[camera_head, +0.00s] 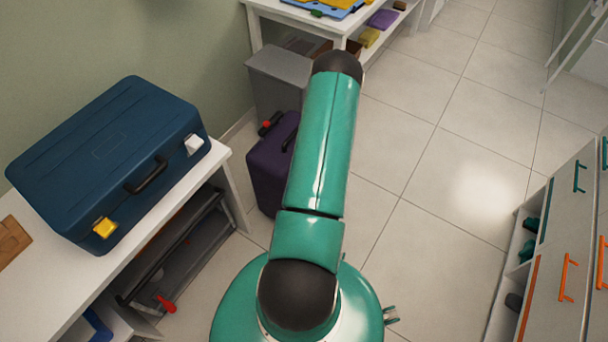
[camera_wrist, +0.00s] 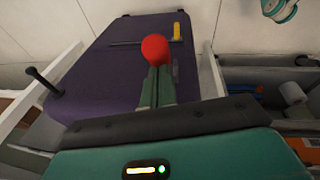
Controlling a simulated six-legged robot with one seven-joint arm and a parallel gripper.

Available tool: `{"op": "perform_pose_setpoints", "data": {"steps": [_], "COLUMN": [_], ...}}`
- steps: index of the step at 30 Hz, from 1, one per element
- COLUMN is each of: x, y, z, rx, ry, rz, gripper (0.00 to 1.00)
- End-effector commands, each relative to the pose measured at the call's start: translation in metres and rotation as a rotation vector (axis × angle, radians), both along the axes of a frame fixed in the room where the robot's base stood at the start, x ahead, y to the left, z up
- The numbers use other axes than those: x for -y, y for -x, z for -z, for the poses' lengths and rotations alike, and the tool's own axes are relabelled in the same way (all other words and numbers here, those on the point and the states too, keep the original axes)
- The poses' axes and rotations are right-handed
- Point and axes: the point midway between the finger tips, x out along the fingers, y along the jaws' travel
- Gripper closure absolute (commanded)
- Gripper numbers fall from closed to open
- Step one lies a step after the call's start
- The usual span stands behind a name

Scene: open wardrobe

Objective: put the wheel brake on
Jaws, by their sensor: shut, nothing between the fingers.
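A dark purple suitcase (camera_head: 268,168) stands on the floor between the white bench and my arm. A red knob (camera_head: 266,124) shows at its upper left, on a dark part. In the wrist view the purple suitcase (camera_wrist: 120,65) fills the middle, with a red round knob (camera_wrist: 155,48) and a small yellow piece (camera_wrist: 178,26) beyond it. My gripper (camera_wrist: 158,76) is shut and empty, its green fingers together just below the red knob in the picture. I cannot tell whether they touch it. Which part is the wheel brake is not clear. My gripper is hidden in the head view.
A blue case (camera_head: 105,150) lies on the white bench (camera_head: 70,285) at left. A grey bin (camera_head: 278,75) stands behind the suitcase. Drawers with orange and teal handles (camera_head: 565,275) line the right. The tiled floor (camera_head: 430,170) between is clear.

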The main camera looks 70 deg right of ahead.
Motion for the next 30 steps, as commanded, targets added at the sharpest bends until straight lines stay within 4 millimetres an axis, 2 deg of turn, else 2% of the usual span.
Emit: {"op": "perform_pose_setpoints", "data": {"steps": [1, 12, 30], "x": [-0.001, -0.003, -0.005], "y": [0.006, 0.018, 0.031], "z": [0.003, 0.012, 0.027], "rx": [0.029, 0.201, 0.194], "ry": [0.001, 0.03, 0.03], "rz": [0.009, 0.005, 0.0], "gripper": [1.0, 1.0, 1.0]}}
